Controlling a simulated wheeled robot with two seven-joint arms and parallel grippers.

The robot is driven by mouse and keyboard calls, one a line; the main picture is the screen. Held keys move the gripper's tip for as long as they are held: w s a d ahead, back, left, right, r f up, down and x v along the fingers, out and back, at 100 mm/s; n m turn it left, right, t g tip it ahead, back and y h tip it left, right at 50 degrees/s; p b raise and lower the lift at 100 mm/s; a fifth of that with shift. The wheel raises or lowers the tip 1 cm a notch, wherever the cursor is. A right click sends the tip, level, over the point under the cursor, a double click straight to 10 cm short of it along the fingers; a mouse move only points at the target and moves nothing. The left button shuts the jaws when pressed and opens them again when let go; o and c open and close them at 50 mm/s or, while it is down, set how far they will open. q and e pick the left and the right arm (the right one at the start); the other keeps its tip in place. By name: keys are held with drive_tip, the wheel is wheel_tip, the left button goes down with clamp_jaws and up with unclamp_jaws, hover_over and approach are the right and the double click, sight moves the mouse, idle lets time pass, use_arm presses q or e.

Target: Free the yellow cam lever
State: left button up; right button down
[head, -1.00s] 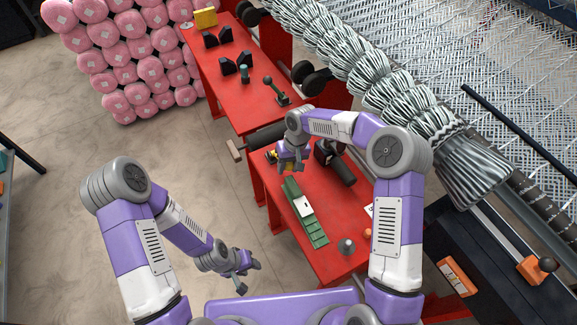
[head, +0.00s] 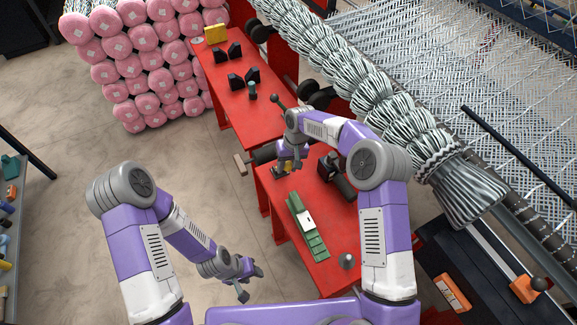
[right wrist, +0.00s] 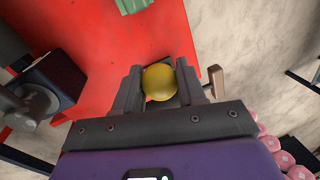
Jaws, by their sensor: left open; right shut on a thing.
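The yellow cam lever shows in the right wrist view as a round yellow knob (right wrist: 159,82) between the two fingers. My right gripper (right wrist: 160,85) is shut on this knob. In the head view my right gripper (head: 288,164) reaches down at the red bench's left edge, beside a small yellow part; the fingers hide much of the lever, and its angle cannot be told. My left gripper (head: 247,279) is open and empty, low over the floor left of the bench.
The red bench (head: 281,212) carries a green stepped block (head: 308,228), a grey cone (head: 347,260) and a dark cylindrical tool (head: 334,170). A second red bench (head: 232,108) holds black blocks. Wire mesh and a woven metal roll lie at right.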

drive_tip(key=shift+w+a+r, duration=0.15)
drive_tip(key=shift+a+r, duration=0.05)
drive_tip(key=shift+r, duration=0.05)
drive_tip(key=c, duration=0.7)
unclamp_jaws()
drive_tip(key=shift+f, duration=0.1)
drive_tip(key=shift+d+f, duration=0.1)
drive_tip(key=r, duration=0.3)
drive_tip(key=d+r+p, duration=0.1)
drive_tip(key=r, duration=0.3)
drive_tip(key=shift+d+r, duration=0.2)
drive_tip(key=shift+r, duration=0.05)
